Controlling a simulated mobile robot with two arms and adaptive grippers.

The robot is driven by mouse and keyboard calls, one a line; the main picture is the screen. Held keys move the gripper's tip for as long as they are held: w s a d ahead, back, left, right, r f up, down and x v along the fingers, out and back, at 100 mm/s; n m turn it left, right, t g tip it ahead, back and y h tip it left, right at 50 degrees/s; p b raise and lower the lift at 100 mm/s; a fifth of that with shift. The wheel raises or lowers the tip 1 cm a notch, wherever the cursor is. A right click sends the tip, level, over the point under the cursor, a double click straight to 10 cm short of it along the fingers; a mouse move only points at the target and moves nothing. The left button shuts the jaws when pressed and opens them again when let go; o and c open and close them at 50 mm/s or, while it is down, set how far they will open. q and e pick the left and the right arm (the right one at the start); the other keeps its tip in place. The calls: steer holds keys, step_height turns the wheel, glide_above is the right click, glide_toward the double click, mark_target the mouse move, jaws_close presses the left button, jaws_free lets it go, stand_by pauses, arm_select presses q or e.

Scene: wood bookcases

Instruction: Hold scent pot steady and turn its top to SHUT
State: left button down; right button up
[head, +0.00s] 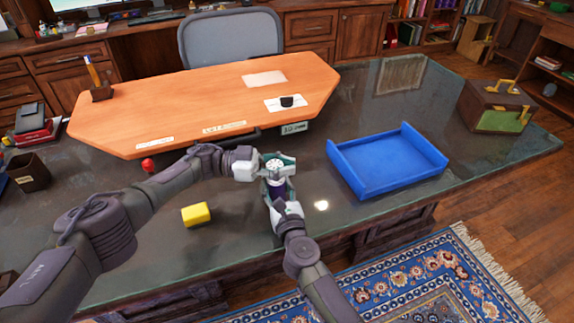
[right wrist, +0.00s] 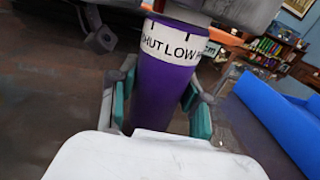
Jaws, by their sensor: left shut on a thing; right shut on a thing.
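The scent pot (head: 278,187) is upright in front of me, held between both grippers. In the right wrist view its body (right wrist: 163,92) is purple, with a white band (right wrist: 172,43) reading "SHUT LOW" and more cut off at the right. Its pale round top (head: 275,166) shows dark holes in the head view. My left gripper (head: 268,163) comes from the left and is shut on the top. My right gripper (head: 278,192) comes from the front and is shut on the body, a teal finger on each side. I cannot tell which mark the top points to.
A yellow block (head: 196,214) lies left of the pot and an empty blue tray (head: 350,180) stands to the right. An orange wooden board (head: 200,98) with labels lies behind. A red ball (head: 148,165) is near its front edge. A case (head: 496,106) stands far right.

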arm_select(q)
steer(key=shift+w+a+f, duration=0.15)
steer(key=shift+w+a, duration=0.1)
steer(key=shift+a, duration=0.15)
arm_select(e)
steer(key=shift+d, duration=0.25)
arm_select(q)
steer(key=c, duration=1)
jaws_free()
steer(key=shift+o, duration=0.2)
steer(key=shift+s+d, duration=0.1)
steer(key=shift+d, duration=0.05)
arm_select(e)
steer(key=shift+a, duration=0.1)
arm_select(q)
steer(key=w+a, duration=0.1)
steer(key=a, duration=1.1)
arm_select(e)
steer(key=shift+a, duration=0.15)
steer(key=o, duration=1.4)
arm_select(q)
steer(key=shift+w, duration=0.1)
arm_select(e)
steer(key=shift+s, duration=0.1)
